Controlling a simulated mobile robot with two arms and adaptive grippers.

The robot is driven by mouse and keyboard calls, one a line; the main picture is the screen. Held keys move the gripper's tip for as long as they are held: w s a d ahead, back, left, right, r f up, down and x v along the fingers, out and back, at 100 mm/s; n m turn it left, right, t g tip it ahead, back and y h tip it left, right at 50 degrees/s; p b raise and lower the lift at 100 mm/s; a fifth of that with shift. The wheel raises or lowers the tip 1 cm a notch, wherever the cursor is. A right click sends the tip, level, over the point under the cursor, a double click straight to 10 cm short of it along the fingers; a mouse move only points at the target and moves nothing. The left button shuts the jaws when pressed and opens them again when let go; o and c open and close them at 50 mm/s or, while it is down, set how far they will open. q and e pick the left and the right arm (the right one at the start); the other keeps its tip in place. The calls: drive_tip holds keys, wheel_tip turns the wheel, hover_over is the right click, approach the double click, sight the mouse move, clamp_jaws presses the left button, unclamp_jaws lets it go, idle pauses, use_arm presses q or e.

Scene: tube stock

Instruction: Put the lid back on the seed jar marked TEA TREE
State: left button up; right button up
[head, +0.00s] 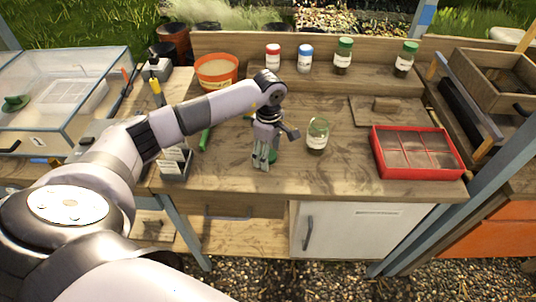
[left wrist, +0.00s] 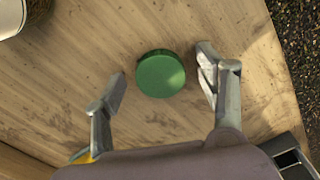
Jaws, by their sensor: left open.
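A round green lid (left wrist: 160,74) lies flat on the wooden bench top. In the left wrist view it sits between the two fingers of my open left gripper (left wrist: 160,88), with a gap to each finger. In the head view my left gripper (head: 263,160) points down over the lid, which it largely hides. An open glass jar (head: 317,138) with a white label stands upright just right of the gripper, without a lid. Its label is too small to read. Part of it also shows at the top left of the left wrist view (left wrist: 12,18). My right gripper is not in view.
Several lidded jars stand on the back shelf, including a red-lidded one (head: 273,58) and a blue-lidded one (head: 305,58). A red tray (head: 418,173) is at right, an orange pot (head: 217,72) at back left. A label holder (head: 175,165) stands left of the gripper.

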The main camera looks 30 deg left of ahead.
use_arm(q)
drive_tip(key=shift+c, duration=0.2)
drive_tip(key=c, duration=0.7)
drive_tip(key=shift+r+b, duration=1.15)
drive_tip(key=shift+r, duration=8.9)
